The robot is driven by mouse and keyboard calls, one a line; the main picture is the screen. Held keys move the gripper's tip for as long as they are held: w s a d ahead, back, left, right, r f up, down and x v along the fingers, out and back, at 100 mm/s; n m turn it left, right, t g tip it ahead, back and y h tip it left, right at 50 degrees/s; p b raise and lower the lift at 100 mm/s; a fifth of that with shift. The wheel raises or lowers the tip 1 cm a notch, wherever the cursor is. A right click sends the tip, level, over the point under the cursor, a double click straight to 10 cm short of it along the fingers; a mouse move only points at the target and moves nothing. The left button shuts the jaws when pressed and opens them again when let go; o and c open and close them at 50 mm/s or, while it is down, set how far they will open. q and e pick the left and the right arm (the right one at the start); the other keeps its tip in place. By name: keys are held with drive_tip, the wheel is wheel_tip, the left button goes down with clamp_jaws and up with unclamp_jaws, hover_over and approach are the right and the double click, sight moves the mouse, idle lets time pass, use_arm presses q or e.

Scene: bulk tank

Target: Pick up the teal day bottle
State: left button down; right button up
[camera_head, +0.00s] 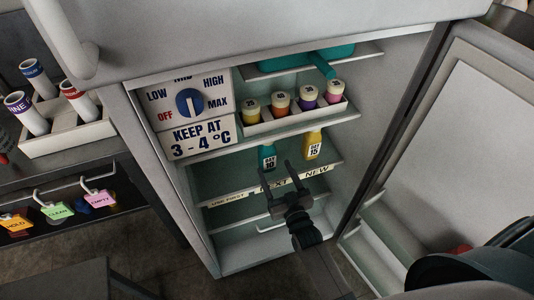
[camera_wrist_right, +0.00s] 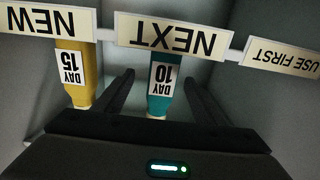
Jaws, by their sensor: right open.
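The teal bottle (camera_head: 267,157) with a white DAY 10 label stands on a shelf in the open fridge, behind the NEXT sign. It also shows upside down in the right wrist view (camera_wrist_right: 161,105), in the gap between the two dark fingers. My right gripper (camera_head: 279,178) is open and empty in front of that shelf, just below and in front of the teal bottle in the head view. I cannot tell whether the fingers reach past its sides. The sign strip hides part of the bottle in the wrist view. My left gripper is not in view.
A yellow DAY 15 bottle (camera_head: 313,145) stands beside the teal one, by the NEW sign. A white rack (camera_head: 290,121) with several small bottles sits on the shelf above. The open fridge door (camera_head: 460,140) is at the right. The shelf left of the teal bottle looks clear.

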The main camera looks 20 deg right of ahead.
sight(270, 162)
drive_tip(key=shift+w, duration=0.7)
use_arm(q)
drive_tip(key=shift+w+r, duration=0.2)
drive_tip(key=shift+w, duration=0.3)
use_arm(e)
drive_tip(key=shift+w, duration=0.15)
drive_tip(key=shift+w+a+r, duration=0.1)
drive_tip(key=shift+w+r, duration=0.1)
drive_tip(key=shift+w, duration=0.05)
drive_tip(key=w, duration=0.3)
drive_tip(key=shift+w+a+r, duration=0.3)
drive_tip(key=shift+w+r, duration=0.1)
drive_tip(key=shift+w, duration=0.25)
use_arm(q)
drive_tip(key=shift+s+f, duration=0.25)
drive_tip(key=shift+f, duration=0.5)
use_arm(e)
drive_tip(key=shift+w, duration=0.1)
drive_tip(key=c, duration=1.4)
